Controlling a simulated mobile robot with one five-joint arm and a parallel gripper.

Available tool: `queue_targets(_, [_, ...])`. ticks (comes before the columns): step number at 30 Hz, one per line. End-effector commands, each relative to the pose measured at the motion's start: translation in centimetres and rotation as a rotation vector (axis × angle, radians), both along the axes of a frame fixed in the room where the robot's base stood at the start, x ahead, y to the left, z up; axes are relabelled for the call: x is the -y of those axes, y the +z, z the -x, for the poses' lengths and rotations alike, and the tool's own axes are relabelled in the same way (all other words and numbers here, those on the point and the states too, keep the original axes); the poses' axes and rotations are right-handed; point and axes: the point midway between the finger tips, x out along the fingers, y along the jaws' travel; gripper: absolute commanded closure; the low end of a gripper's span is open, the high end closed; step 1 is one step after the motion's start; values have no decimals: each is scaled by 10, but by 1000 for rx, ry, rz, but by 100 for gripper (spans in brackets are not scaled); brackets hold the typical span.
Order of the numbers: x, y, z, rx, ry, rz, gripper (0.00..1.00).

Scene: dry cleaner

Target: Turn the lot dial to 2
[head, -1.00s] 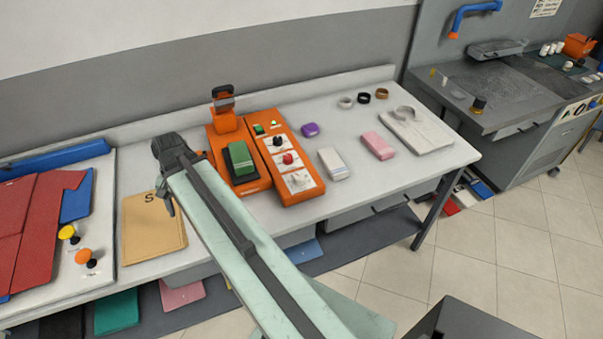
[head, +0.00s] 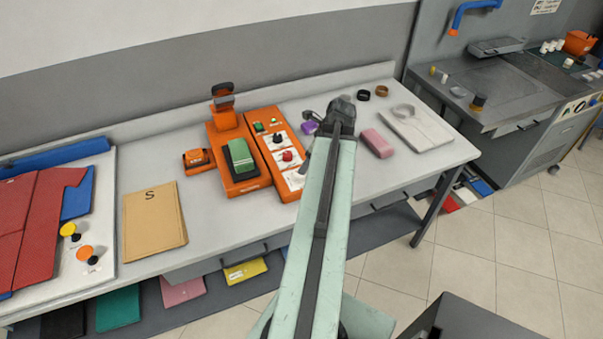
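An orange control box (head: 265,118) stands on the pale table with a white panel on its sloped top. The panel carries a black knob (head: 278,138) and a red knob (head: 287,155). The lower end of the panel is partly covered by my arm, and the white knob there is hidden. The labels are too small to read, so I cannot tell which knob is the lot dial. My gripper (head: 308,136) is just right of the box, above the table, apart from the knobs. Its fingertips are too small and turned to show the opening.
An orange machine with a green block (head: 241,154) adjoins the box on the left. A small orange device (head: 198,160) and a tan envelope (head: 153,222) lie further left. A purple block (head: 308,128) and pink block (head: 377,143) lie near my arm.

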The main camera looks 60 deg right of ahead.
Motion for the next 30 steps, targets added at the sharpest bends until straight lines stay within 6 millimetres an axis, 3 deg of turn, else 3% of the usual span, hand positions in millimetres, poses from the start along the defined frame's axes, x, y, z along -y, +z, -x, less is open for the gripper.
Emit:
queue_targets(1, [0,-13,-3,0,1,0,42])
queue_targets(9, [-3,-58,-20,-1,3,0,42])
queue_targets(20, [-4,-62,-25,-1,1,1,42])
queue_targets(26, [-4,-62,-25,-1,1,1,98])
queue_targets(30, [-2,-62,-24,-1,2,1,100])
